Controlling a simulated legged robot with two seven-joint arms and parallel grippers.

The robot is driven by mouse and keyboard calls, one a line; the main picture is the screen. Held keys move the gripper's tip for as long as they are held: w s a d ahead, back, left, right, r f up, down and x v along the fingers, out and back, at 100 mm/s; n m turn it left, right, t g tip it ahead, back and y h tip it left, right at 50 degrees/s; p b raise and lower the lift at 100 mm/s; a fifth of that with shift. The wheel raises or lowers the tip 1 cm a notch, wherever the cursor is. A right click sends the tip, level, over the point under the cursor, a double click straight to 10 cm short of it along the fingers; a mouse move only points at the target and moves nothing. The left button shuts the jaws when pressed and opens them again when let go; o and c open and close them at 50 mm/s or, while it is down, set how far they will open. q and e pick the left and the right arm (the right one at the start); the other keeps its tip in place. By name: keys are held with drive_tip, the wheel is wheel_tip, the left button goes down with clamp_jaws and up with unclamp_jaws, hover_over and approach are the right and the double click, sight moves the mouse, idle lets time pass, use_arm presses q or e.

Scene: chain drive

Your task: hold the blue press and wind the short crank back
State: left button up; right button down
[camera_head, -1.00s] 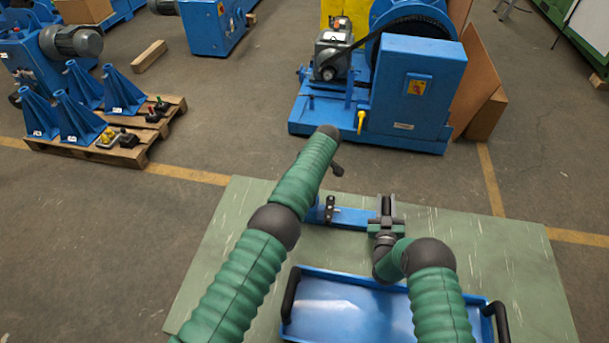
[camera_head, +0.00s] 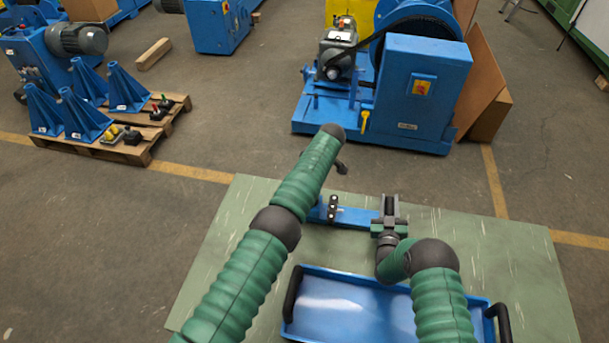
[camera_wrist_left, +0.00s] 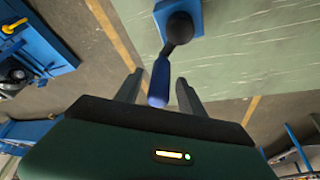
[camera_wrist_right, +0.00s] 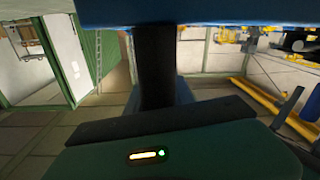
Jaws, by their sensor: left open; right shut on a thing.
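The blue press (camera_head: 355,217) lies as a long blue body on the green table top, beyond the tray. My right gripper (camera_head: 389,213) is shut on its right part; in the right wrist view a blue body (camera_wrist_right: 200,12) spans the top, above the dark jaw. The short crank shows in the left wrist view, with a blue grip (camera_wrist_left: 159,82), a black arm and a rounded black hub on a blue block (camera_wrist_left: 190,12). My left gripper (camera_wrist_left: 158,88) is open, its fingers on either side of the grip. In the head view my left arm hides it.
A blue tray (camera_head: 350,308) with black handles lies on the near part of the green table (camera_head: 500,270). A large blue machine (camera_head: 420,100) stands on the floor beyond. A pallet (camera_head: 145,150) with blue stands is at the left. The table's right side is clear.

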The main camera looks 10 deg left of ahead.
use_arm(q)
drive_tip(key=v, duration=1.2)
drive_tip(key=shift+w, duration=0.15)
drive_tip(key=a+f+m+h, duration=0.1)
drive_tip(key=f+m, duration=0.2)
drive_tip(key=w+a+f+m+t+h, duration=0.1)
drive_tip(key=f+m, duration=0.2)
drive_tip(key=f, duration=0.1)
drive_tip(key=w+a+f+m+t+h, duration=0.1)
drive_tip(key=a+f+m, duration=0.1)
drive_tip(key=f+m, duration=0.1)
drive_tip(key=shift+w+f+m, duration=0.1)
drive_tip(key=shift+f+m, duration=0.25)
drive_tip(key=shift+m, duration=0.05)
drive_tip(key=shift+c, duration=0.4)
